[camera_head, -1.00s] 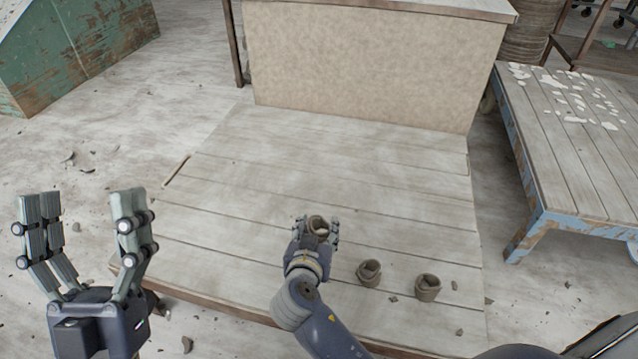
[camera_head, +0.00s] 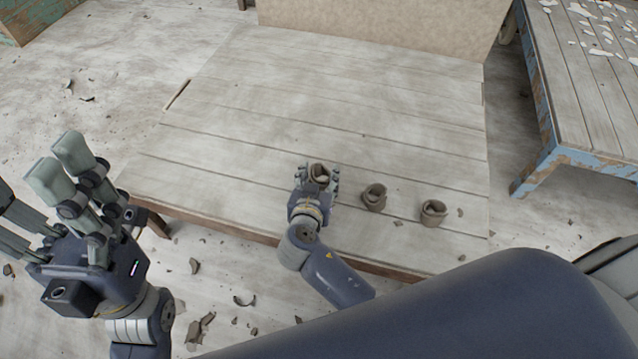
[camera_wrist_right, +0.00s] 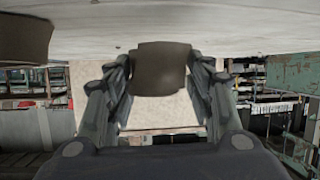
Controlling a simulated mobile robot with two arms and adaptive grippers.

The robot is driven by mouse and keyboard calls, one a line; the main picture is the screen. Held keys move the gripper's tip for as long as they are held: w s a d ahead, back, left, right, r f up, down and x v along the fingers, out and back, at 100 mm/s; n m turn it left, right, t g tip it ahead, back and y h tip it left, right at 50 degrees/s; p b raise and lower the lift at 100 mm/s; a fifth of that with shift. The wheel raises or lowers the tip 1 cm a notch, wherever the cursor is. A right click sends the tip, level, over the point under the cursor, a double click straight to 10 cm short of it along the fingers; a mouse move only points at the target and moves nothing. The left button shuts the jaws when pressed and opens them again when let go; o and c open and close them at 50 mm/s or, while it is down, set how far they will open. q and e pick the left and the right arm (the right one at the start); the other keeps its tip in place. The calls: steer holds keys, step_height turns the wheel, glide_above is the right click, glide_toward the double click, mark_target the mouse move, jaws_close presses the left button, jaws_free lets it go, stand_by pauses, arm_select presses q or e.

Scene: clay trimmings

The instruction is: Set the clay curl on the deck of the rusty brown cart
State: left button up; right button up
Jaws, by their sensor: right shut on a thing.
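A brown-grey clay curl (camera_head: 319,173) is between the fingers of my right gripper (camera_head: 318,178), over the front part of the plank platform. The right gripper is shut on it. In the right wrist view the curl (camera_wrist_right: 160,68) shows between the two fingers. I cannot tell whether its base touches the planks. My left gripper (camera_head: 38,178) is open and empty at the left, off the platform's front left corner. I cannot make out the rusty brown cart in the current views.
Two similar curls (camera_head: 374,197) (camera_head: 433,212) stand right of the gripper on the plank platform (camera_head: 300,110). The platform's back and left are clear. A beige panel (camera_head: 390,25) stands behind. A blue-edged table (camera_head: 575,110) is at the right. Shards (camera_head: 200,330) lie on the floor.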

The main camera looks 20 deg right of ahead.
steer(key=shift+f+b, duration=0.4)
steer(key=shift+f, duration=1)
steer(key=shift+f, duration=0.15)
steer(key=o, duration=1.1)
steer(key=shift+o, duration=0.2)
